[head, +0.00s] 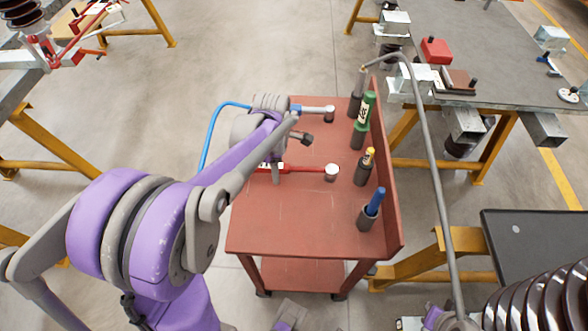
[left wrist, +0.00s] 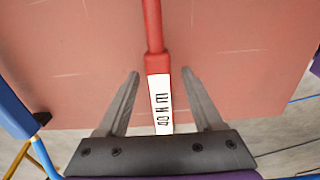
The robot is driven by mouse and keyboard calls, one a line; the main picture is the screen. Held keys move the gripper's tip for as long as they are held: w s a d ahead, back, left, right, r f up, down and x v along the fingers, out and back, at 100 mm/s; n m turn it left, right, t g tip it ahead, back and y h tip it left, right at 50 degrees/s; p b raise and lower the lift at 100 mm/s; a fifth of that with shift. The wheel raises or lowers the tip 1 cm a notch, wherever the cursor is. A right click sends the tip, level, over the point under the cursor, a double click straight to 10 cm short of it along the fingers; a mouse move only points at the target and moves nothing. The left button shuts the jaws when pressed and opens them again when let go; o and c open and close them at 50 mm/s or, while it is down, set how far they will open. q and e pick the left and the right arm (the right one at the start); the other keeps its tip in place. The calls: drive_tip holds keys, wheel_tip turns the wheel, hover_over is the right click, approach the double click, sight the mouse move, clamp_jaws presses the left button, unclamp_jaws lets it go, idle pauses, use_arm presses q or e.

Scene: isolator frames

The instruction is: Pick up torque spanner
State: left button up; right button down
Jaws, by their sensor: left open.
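A red torque spanner (head: 305,169) with a round silver head lies on the red cart's top. In the left wrist view the red spanner (left wrist: 154,45) runs down the middle, with a white label on its handle reading 40 N m. My left gripper (left wrist: 161,74) is open, with one finger on each side of the spanner's handle. In the head view my left gripper (head: 275,172) is at the handle end, partly hidden by my arm. A second spanner (head: 313,109), with a blue part and a silver head, lies farther back.
The red cart (head: 290,225) has a raised right edge. Along it stand holders with a green-handled tool (head: 364,112), a yellow-tipped tool (head: 366,165) and a blue-handled tool (head: 373,205). A grey workbench (head: 490,60) stands at the back right. The cart's front is clear.

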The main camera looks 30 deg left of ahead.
use_arm(q)
clamp_jaws()
idle(0.3)
idle(0.3)
